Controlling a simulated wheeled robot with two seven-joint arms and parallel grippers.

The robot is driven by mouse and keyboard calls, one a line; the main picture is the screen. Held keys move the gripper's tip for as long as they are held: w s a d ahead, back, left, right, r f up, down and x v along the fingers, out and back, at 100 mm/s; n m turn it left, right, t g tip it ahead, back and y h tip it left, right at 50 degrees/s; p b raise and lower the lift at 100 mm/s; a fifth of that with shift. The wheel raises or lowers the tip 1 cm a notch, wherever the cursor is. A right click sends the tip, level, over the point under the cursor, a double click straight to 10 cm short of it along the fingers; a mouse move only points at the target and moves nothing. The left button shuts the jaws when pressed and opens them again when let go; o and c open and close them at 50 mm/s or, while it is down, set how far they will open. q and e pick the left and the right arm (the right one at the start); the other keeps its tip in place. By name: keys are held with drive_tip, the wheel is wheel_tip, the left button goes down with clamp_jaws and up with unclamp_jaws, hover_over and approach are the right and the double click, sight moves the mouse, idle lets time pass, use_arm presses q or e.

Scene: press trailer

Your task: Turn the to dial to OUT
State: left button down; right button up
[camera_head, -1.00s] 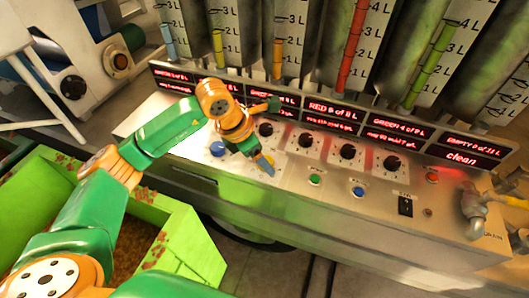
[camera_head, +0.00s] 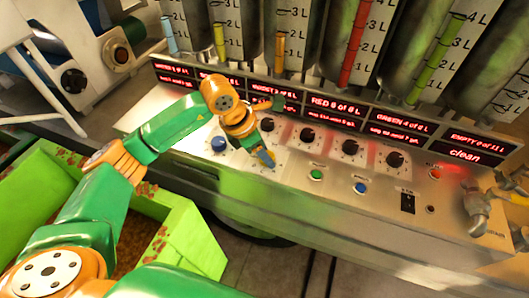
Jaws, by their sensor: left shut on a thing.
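My left gripper (camera_head: 265,159), on a green and orange arm, points down onto the sloping metal control panel (camera_head: 290,182). It is shut on a dial at the panel's front left, between a blue knob (camera_head: 218,143) and a green button (camera_head: 316,174). The gripper hides that dial, so its pointer and labels, including OUT, cannot be read. Several black dials run in a row behind and to the right, one of them (camera_head: 307,135) just right of the gripper.
Red-lit displays (camera_head: 336,108) line the panel's back, below upright measuring tanks with coloured level bars. A blue button (camera_head: 360,188), a black switch (camera_head: 407,203) and a metal tap (camera_head: 478,205) are at the right. A green bin (camera_head: 190,235) stands at the lower left.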

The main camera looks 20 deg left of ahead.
use_arm(q)
drive_tip(key=m+g+b, duration=0.1)
drive_tip(key=m+b, duration=0.1)
drive_tip(key=m, duration=0.1)
drive_tip(key=shift+w+f+h, duration=0.1)
drive_tip(key=shift+h, duration=0.2)
drive_tip(key=m+g+b, duration=0.1)
drive_tip(key=m, duration=0.2)
drive_tip(key=shift+w+m, duration=0.1)
drive_tip(key=shift+m, duration=0.2)
drive_tip(key=m+g, duration=0.2)
drive_tip(key=m, duration=0.2)
drive_tip(key=shift+w, duration=0.1)
drive_tip(key=shift+w+m+g+p, duration=0.1)
drive_tip(key=shift+m+g+p, duration=0.5)
drive_tip(key=shift+m, duration=1.9)
drive_tip(key=shift+y, duration=0.4)
drive_tip(key=shift+g, duration=0.3)
